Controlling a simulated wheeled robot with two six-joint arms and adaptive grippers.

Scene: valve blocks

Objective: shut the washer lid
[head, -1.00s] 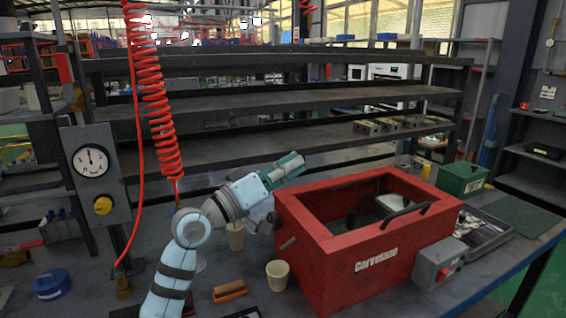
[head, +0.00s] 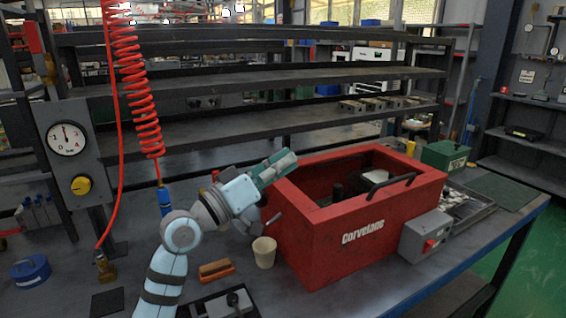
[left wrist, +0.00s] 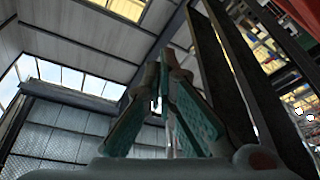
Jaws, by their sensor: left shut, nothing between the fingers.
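The washer is a red box (head: 345,240) marked "Corvelane", on the bench right of centre in the head view. Its top shows an open dark cavity, with a black handle (head: 390,185) along the front right rim. I cannot make out a separate lid panel. My left gripper (head: 292,160) has its teal fingers together, above or behind the washer's back left corner; I cannot tell whether it touches the rim. In the left wrist view its fingers (left wrist: 170,75) meet at the tips with nothing between them. My right gripper is not in view.
A beige cup (head: 264,252) and a brown brush-like block (head: 216,270) stand left of the washer. A grey switch box (head: 425,236) is on its right front side. A green box (head: 445,155) and a tray of parts (head: 468,207) lie to the right. A red coiled hose (head: 135,80) hangs left.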

